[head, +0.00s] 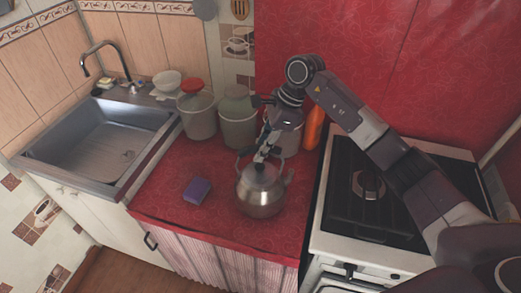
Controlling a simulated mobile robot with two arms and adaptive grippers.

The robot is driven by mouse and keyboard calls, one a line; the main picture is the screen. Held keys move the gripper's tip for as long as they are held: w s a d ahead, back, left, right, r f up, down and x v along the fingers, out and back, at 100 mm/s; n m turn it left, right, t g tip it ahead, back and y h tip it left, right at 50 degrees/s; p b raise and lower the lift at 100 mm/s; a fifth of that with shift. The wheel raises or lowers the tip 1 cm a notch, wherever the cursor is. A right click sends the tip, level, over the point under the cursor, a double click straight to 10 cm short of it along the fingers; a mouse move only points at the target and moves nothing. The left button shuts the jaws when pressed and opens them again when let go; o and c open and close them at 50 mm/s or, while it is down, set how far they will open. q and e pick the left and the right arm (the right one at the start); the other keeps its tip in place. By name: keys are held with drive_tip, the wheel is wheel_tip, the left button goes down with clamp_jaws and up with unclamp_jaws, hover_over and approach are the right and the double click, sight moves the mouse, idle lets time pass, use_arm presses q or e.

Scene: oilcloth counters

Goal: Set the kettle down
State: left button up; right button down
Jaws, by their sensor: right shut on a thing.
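A shiny steel kettle (261,195) with a dark handle is over the red oilcloth counter (228,226), left of the stove. It looks upright. I cannot tell whether its base touches the cloth. My right gripper (262,156) comes down from above and is shut on the kettle at its top, around the handle. The fingers partly hide the handle and lid. My left gripper is not in view.
A purple sponge (197,190) lies left of the kettle. A sink (103,140) is at left, a stove (368,190) at right. Free cloth lies in front.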

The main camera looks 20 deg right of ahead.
drive_tip(key=shift+f, duration=0.45)
drive_tip(key=shift+f, duration=0.1)
drive_tip(key=c, duration=1.8)
unclamp_jaws()
drive_tip(key=shift+s+f, duration=0.1)
drive_tip(key=shift+c, duration=0.2)
drive_tip(key=shift+d+r, duration=0.1)
drive_tip(key=shift+r, duration=0.15)
drive_tip(key=b+v, duration=0.3)
drive_tip(key=v, duration=0.7)
drive_tip(key=shift+d+r, duration=0.15)
drive_tip(key=shift+r, duration=0.15)
drive_tip(key=shift+s+d+r, duration=0.1)
drive_tip(key=shift+d+r, duration=0.05)
drive_tip(key=shift+r, duration=0.35)
